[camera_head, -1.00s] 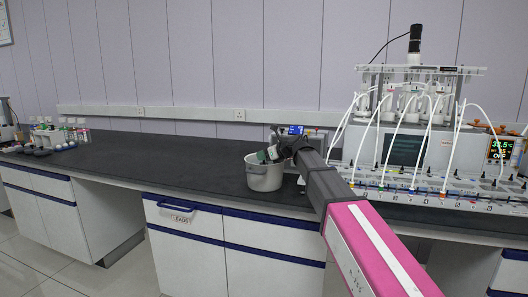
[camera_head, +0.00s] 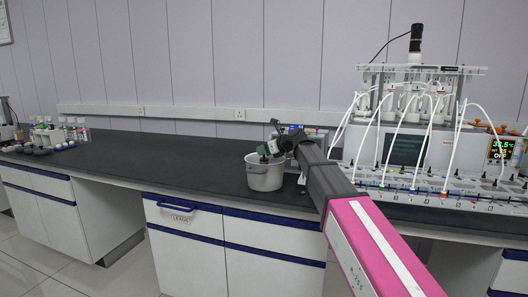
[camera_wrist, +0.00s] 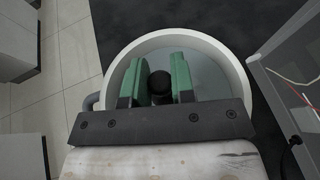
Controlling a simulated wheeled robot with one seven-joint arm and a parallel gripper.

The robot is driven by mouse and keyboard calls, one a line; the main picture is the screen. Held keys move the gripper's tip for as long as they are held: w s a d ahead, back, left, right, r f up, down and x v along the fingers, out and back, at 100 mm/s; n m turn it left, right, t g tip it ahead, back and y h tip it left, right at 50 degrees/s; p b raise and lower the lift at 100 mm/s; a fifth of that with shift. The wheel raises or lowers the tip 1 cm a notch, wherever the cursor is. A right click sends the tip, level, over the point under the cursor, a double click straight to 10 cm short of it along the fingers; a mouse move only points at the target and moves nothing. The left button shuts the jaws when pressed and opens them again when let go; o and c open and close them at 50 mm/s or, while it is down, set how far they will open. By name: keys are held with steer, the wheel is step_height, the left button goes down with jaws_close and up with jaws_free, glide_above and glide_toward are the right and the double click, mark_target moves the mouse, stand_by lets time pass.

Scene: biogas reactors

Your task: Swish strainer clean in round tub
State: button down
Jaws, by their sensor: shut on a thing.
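The round tub (camera_head: 265,180) is a pale grey pot near the front edge of the dark bench. In the wrist view its white rim (camera_wrist: 232,62) circles bluish-grey contents that look like water. My gripper (camera_head: 267,153) is over the tub, with its fingers pointing down into the mouth. In the wrist view the green fingers of my gripper (camera_wrist: 160,84) are shut on a dark round-ended piece, which appears to be the strainer's handle (camera_wrist: 160,80). The rest of the strainer is hidden below the handle and fingers.
A reactor rig (camera_head: 410,145) with white tubes stands close on the right. Bottles and small dark items (camera_head: 58,135) stand at the far left. The bench top (camera_head: 170,160) left of the tub is clear.

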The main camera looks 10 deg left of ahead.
mark_target(265, 158)
steer(key=shift+f, duration=0.1)
steer(key=shift+f, duration=1.3)
steer(key=shift+s+d+f, duration=0.1)
steer(key=shift+s+f, duration=0.05)
steer(key=shift+f, duration=0.2)
steer(key=shift+r, duration=1.75)
